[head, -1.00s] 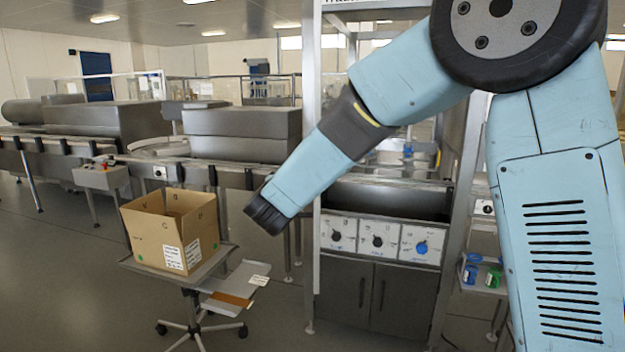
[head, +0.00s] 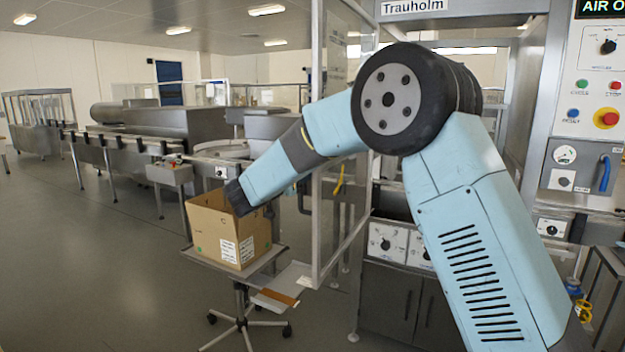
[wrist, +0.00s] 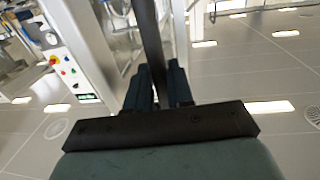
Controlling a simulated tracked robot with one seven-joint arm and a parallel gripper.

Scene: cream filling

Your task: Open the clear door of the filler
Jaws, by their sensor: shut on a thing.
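The clear door (head: 317,120) of the filler (head: 395,285) stands swung out from the machine in the head view, as a tall clear panel in a pale metal frame. My arm crosses in front of it. In the wrist view my gripper (wrist: 158,84) is shut on a dark upright bar (wrist: 151,38), which appears to be the door's handle. The bar passes between both fingers; its lower part is hidden by the gripper. In the head view the fingers cannot be made out; the dark end of my arm's visible part is in front of the cardboard box.
An open cardboard box (head: 228,235) sits on a wheeled stand (head: 190,256) left of the door. A control panel (head: 590,90) with a red stop button is at the right. A conveyor line (head: 115,150) runs along the back left. Floor at the left is clear.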

